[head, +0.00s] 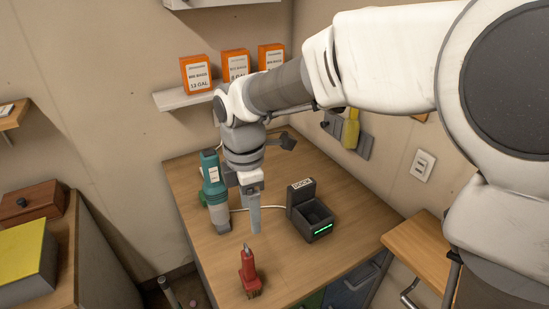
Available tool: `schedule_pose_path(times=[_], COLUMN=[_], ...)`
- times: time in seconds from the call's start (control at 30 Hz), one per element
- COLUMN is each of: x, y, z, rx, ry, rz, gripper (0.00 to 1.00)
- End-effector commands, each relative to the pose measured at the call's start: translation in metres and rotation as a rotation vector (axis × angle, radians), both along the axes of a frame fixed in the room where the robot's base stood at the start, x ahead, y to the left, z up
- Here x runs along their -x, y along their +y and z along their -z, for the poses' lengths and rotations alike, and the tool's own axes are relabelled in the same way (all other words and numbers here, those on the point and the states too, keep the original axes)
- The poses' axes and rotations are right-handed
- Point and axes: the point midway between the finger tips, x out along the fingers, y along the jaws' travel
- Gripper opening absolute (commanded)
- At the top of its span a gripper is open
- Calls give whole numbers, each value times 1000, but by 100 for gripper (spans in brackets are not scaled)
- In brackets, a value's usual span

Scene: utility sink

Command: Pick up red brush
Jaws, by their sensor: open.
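The red brush (248,274) sits on the wooden counter near its front edge, with its dark bristle end toward the front and a thin metal-looking tip at the back. My gripper (255,228) points down above the counter, behind the brush and apart from it. The gripper is open and holds nothing visible. Its fingers overlap in this view, so the gap between them is hard to see.
A teal and grey handheld device (213,190) stands just left of my gripper. A black dock (312,221) with a green light is to the right, with a white cable (270,207) behind. Orange boxes (196,75) sit on a shelf above. The counter's right front is clear.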

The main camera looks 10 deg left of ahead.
Motion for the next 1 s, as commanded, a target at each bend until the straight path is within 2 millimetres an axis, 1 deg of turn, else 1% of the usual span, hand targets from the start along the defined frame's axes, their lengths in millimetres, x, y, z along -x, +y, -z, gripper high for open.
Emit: schedule_pose_path(times=[0.03, 0.1, 0.17, 0.23, 0.6, 0.7, 0.8, 0.97, 1.0], x=[-1, -1, -1, -1, 1, 0, 0, 1, 3], y=[7, 12, 13, 14, 13, 13, 13, 13, 12], z=[0, 2, 6, 17, 96, 111, 121, 129, 134], rx=[-4, -7, -7, -7, -7, -7, -7, -7, -7], ry=[8, 14, 16, 18, 18, 17, 16, 15, 16], rz=[-39, -74, -88, -92, -88, -87, -87, -87, -87], gripper=[74, 74, 74, 74, 74, 74, 74, 74, 74])
